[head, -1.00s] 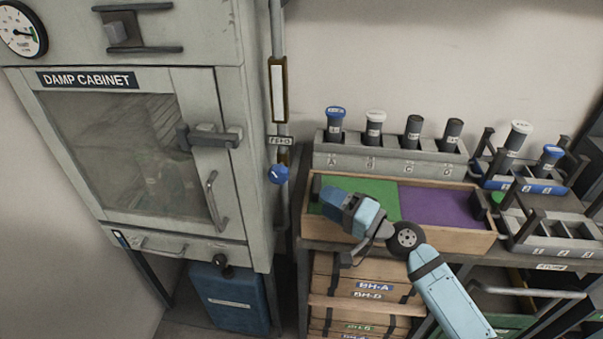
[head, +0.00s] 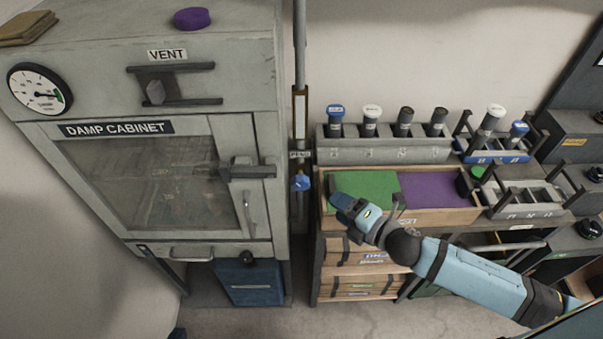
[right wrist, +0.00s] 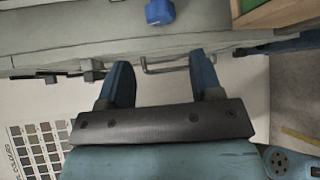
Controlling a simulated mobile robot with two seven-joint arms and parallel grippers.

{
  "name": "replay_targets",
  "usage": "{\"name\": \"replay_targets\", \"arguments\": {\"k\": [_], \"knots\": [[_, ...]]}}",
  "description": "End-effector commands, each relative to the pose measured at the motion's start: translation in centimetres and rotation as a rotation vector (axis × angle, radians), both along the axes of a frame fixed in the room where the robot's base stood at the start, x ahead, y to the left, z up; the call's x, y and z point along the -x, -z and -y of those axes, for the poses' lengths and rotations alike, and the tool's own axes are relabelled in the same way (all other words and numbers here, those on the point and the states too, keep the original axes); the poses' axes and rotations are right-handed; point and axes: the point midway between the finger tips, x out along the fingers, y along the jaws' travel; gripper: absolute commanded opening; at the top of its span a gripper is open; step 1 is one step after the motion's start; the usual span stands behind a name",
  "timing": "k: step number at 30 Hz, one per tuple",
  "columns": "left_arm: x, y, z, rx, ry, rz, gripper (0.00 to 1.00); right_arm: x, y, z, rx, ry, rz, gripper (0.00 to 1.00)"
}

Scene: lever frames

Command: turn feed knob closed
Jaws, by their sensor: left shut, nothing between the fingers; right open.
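The feed knob (head: 301,182) is a small blue knob on the vertical pipe (head: 300,60) just right of the damp cabinet, under a small tag. In the right wrist view a blue knob (right wrist: 160,12) shows at the top edge, beyond the fingertips and roughly centred between them. My right gripper (head: 340,200) is in front of the wooden tray, right of and slightly below the knob in the picture. In the right wrist view its two blue fingers (right wrist: 161,72) stand apart with nothing between them. My left gripper is not recognisable in any view.
The damp cabinet (head: 262,130) stands close left of the pipe, its handle sticking out. The wooden tray (head: 440,218) with green and purple mats is behind my right gripper. A rack (head: 385,152) of dark tubes stands behind it. Floor (head: 350,318) shows below.

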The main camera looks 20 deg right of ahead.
Motion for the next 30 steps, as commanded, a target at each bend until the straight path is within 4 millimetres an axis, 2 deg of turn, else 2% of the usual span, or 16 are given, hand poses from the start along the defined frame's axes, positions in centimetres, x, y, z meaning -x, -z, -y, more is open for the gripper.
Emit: {"name": "replay_targets", "arguments": {"k": [5,19,24,30], "knots": [[0.4,0.0,0.1,0.0,0.001,-0.01,0.0,-1.7,0.2,-0.9,0.006,-0.001,0.007,0.59],[0.1,-2.0,-0.2,-0.002,-0.006,0.003,0.0,-9.9,2.1,-5.2,0.003,-0.001,0.005,0.59],[0.1,-2.2,-0.3,-0.003,-0.008,0.005,0.0,-11.4,2.6,-6.0,0.003,0.0,0.003,0.59],[0.1,-2.1,-0.3,-0.003,-0.008,0.003,0.0,-11.9,2.8,-6.2,0.003,0.0,0.003,0.59]]}}
